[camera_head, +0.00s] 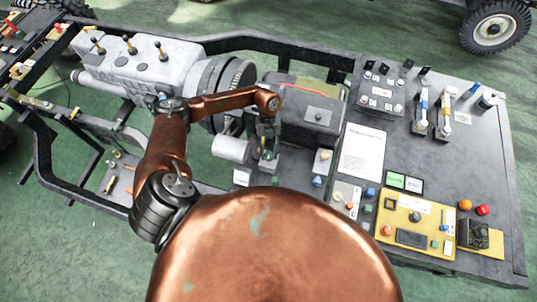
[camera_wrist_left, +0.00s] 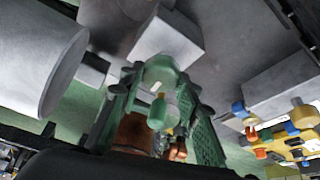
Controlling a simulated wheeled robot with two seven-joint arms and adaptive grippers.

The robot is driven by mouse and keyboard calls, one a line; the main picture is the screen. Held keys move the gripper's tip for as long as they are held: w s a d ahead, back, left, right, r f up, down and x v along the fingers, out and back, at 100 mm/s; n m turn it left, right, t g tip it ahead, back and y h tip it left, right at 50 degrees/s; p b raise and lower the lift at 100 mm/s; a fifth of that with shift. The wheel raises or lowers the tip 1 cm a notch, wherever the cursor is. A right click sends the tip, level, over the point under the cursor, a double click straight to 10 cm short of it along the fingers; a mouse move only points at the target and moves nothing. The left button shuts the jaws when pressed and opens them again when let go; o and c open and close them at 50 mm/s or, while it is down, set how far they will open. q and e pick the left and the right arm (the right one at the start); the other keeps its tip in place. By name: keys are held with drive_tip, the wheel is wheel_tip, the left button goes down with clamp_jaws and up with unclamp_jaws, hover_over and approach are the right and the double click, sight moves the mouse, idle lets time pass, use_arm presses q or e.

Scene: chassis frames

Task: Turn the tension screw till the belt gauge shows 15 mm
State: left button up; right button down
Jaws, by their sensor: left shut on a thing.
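The fingers and wrist hide most of the screw in the head view. I cannot make out a belt gauge scale or its reading. A small green display (camera_head: 396,180) on the panel is too small to read. My right gripper is not in view.
The light grey cylinder (camera_head: 231,148) is close left of the gripper. A control panel with a white sheet (camera_head: 363,149), levers and buttons fills the right. Black frame rails (camera_head: 262,40) run behind.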

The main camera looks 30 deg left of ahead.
use_arm(q)
drive_tip(key=m+y+b, duration=0.1)
drive_tip(key=m, duration=0.1)
drive_tip(key=m+g+b, duration=0.1)
drive_tip(key=m, duration=0.2)
drive_tip(key=shift+f+y+b, duration=0.15)
drive_tip(key=shift+y+b, duration=0.25)
drive_tip(key=shift+d+m+y+b, duration=0.1)
drive_tip(key=shift+m+y+b, duration=0.25)
drive_tip(key=shift+m, duration=0.55)
drive_tip(key=shift+s, duration=0.1)
drive_tip(key=o, duration=1.1)
drive_tip(key=shift+o, duration=0.3)
drive_tip(key=shift+r, duration=0.3)
drive_tip(key=v, duration=1.1)
drive_tip(key=shift+w+r, duration=0.2)
drive_tip(key=shift+r, duration=0.15)
